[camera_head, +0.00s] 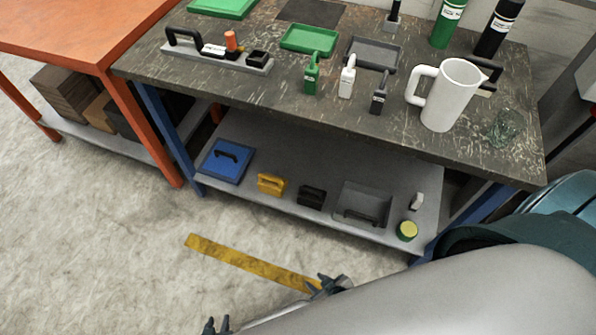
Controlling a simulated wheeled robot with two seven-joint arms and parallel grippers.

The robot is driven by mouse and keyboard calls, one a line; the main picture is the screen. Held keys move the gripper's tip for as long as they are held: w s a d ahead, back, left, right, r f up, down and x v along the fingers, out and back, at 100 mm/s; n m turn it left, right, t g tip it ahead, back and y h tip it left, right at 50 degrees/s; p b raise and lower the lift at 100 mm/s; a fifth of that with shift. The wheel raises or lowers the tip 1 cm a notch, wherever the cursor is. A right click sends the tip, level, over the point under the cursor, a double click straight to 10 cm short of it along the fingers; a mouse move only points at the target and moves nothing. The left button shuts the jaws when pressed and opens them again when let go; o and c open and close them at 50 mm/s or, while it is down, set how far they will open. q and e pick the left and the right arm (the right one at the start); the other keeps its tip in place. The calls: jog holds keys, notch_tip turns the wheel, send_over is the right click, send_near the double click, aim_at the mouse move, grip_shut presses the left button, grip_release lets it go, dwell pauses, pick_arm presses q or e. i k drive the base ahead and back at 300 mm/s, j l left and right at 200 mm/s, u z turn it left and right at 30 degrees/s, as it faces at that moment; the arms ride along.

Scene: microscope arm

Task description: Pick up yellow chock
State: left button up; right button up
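The yellow chock (271,184) is a small blocky yellow piece on the grey lower shelf of the workbench. It stands between a blue case and a black block, with nothing on top of it. My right gripper (326,284) shows as dark prongs over the floor in front of the shelf, partly hidden by my large pale arm link. Both are apart from the chock. I cannot tell how far either is open.
The lower shelf (330,178) also holds a blue case (225,161), a black block (311,196), a grey tray (362,204) and a yellow-topped tin (407,230). The tabletop (240,93) overhangs the shelf. A blue leg (165,125) stands left. A yellow strip (245,261) marks the floor.

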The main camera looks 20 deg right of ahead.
aim_at(273, 185)
jog(key=i+j+z, duration=0.2)
jog(key=z, duration=0.2)
jog(key=i+j+z, duration=0.15)
jog(key=z, duration=0.25)
jog(key=i+j+z, duration=0.15)
jog(key=j+z, duration=0.6)
jog(key=i+j+z, duration=0.2)
jog(key=j+z, duration=0.25)
jog(key=j, duration=0.15)
